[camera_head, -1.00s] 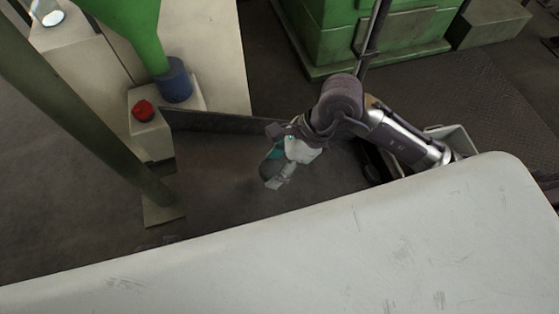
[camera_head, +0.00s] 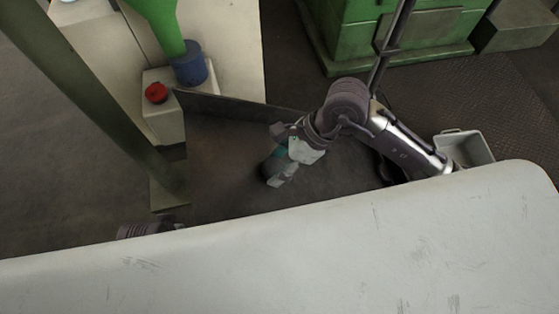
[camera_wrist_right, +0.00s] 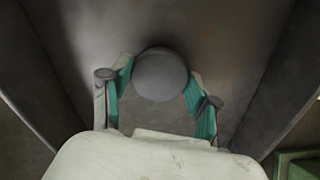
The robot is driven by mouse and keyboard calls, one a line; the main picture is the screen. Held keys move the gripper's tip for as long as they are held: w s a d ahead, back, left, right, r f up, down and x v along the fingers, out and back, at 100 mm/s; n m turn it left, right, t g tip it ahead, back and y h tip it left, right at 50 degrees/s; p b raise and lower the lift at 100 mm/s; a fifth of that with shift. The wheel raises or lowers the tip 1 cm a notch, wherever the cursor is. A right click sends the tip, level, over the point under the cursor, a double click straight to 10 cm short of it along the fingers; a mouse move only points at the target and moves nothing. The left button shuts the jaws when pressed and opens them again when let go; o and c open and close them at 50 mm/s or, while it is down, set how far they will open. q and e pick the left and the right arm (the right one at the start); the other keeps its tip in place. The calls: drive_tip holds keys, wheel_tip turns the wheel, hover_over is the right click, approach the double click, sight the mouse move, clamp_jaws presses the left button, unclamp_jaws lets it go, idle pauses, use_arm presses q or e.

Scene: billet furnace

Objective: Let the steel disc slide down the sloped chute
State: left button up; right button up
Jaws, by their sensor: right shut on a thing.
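The steel disc (camera_wrist_right: 160,75) shows as a plain grey round in the right wrist view. It sits between the two teal-padded fingers of my right gripper (camera_wrist_right: 157,93), which is shut on it. The sloped chute (camera_head: 225,160) is a dark metal sheet with a raised side wall; in the right wrist view the chute (camera_wrist_right: 230,50) lies behind the disc, with walls on both sides. In the head view my right gripper (camera_head: 274,172) is over the chute, and the disc is hard to make out. I cannot tell whether the disc touches the chute. My left gripper is not in view.
A large pale surface (camera_head: 300,250) fills the foreground and hides the chute's near edge. A post (camera_head: 95,105) and a red button (camera_head: 156,93) on a box stand at left. A green machine (camera_head: 400,35) stands behind; a grey bin (camera_head: 465,148) is at right.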

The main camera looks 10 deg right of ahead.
drive_tip(key=o, duration=1.6)
drive_tip(key=v, duration=1.2)
